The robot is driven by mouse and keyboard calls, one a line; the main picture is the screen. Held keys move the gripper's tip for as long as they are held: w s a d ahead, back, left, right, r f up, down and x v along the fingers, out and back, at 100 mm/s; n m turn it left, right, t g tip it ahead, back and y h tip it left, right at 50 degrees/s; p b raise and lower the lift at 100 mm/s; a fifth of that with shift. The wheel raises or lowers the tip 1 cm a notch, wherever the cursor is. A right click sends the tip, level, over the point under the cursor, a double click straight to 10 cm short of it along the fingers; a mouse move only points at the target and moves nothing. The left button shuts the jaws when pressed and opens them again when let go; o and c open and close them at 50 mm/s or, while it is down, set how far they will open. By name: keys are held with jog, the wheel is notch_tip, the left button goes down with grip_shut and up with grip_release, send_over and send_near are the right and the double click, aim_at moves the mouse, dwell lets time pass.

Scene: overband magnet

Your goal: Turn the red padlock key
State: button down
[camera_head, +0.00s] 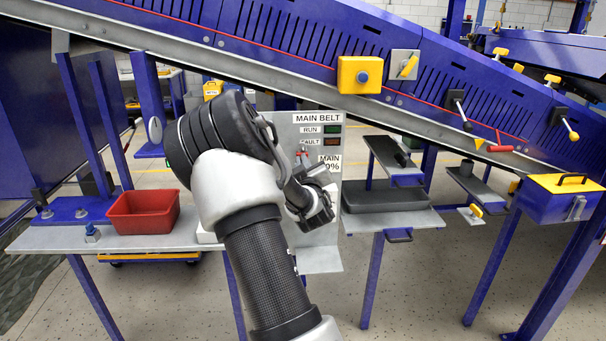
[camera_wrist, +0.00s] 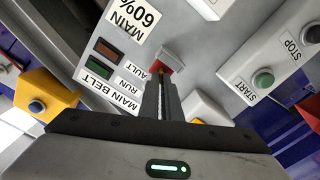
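The red padlock key (camera_wrist: 172,61) sits on the grey main belt control panel (camera_head: 323,225), below the fault lamp. It also shows as a small red piece in the head view (camera_head: 303,154). My gripper (camera_wrist: 163,76) points at the panel, with its narrow dark fingers close together. The fingertips meet the near edge of the red key and seem to close on it, hiding part of it.
A yellow box with a dark button (camera_wrist: 46,98) is on the other side. A red bin (camera_head: 143,212) and a black tray (camera_head: 383,197) flank the panel. The conveyor (camera_head: 300,50) slopes above.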

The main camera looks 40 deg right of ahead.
jog(key=shift+a+f+n+b, duration=0.1)
jog(key=shift+n+b, duration=1.65)
jog(key=shift+n, duration=0.15)
jog(key=shift+f+n+b, duration=0.1)
jog(key=shift+n+b, duration=1.6)
jog(key=shift+n, duration=0.2)
jog(key=shift+r+n, duration=0.1)
jog(key=shift+n, duration=0.2)
jog(key=c, duration=2)
grip_release()
jog(key=p+v, duration=0.1)
jog(key=v, duration=1.6)
jog(key=shift+s, duration=0.15)
jog(key=shift+a, duration=0.1)
